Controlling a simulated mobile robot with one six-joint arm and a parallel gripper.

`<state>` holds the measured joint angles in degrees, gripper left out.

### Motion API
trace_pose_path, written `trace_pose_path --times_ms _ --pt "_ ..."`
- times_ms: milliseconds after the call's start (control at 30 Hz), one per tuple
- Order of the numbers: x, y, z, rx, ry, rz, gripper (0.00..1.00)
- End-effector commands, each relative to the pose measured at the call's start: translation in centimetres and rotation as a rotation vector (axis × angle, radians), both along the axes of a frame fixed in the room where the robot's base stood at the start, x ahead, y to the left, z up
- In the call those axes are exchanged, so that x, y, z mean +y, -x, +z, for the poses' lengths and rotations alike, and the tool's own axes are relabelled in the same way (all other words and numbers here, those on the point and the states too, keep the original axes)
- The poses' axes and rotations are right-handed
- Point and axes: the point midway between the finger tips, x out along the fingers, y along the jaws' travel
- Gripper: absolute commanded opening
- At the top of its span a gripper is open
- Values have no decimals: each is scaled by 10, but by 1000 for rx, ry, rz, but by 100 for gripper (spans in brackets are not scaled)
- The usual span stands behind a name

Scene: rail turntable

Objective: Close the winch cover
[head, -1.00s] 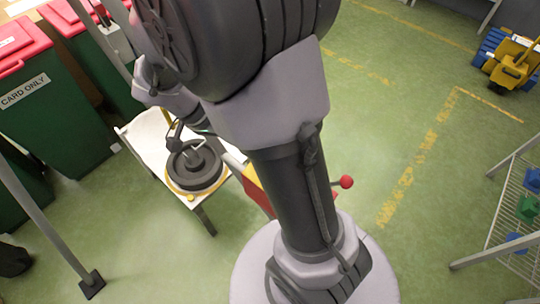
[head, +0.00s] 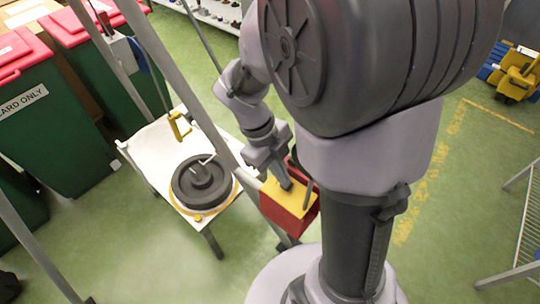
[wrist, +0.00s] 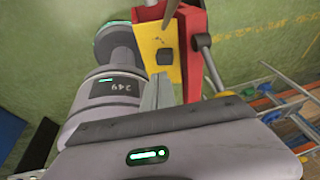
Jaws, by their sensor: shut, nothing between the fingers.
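The winch housing (head: 283,215) is a red and yellow box on a grey post, just right of the white table. Its yellow face (head: 276,190) points up toward my arm. The wrist view shows the yellow plate (wrist: 152,42) with a dark square on it and red sides (wrist: 193,60). I cannot tell from these views which panel is the cover or how far it stands open. My gripper (head: 287,187) is shut and empty at the yellow face. Its fingers (wrist: 158,92) show in the wrist view near the plate's lower edge; contact is unclear.
A white table (head: 150,147) carries a dark round turntable (head: 201,183) and a yellow bracket (head: 178,126). A grey slanted post (head: 180,85) rises beside my arm. Green bins with red lids (head: 45,110) stand at left. The green floor at right is clear up to a wire rack (head: 520,240).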

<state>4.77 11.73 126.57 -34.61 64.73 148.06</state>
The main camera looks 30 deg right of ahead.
Motion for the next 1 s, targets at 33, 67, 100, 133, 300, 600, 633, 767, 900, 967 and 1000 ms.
trace_pose_path --times_ms 33,67,100,133,300,600,633,767,900,967,1000 --pt "-3 -1 -11 1 0 -1 0" --pt "-5 -2 -15 2 0 -1 0" --pt "-7 -3 -20 1 -1 0 0" --pt "-8 -3 -23 0 0 0 0" --pt "-11 -5 -30 0 0 1 0" --pt "-12 -5 -30 1 -1 2 0" --pt "-13 -5 -30 4 -8 -1 0" --pt "-23 -8 -33 43 -109 -9 0" --pt "-38 -14 -52 45 -128 0 0" --pt "-40 -15 -52 45 -128 0 0" --pt "-41 -15 -51 46 -128 1 0"
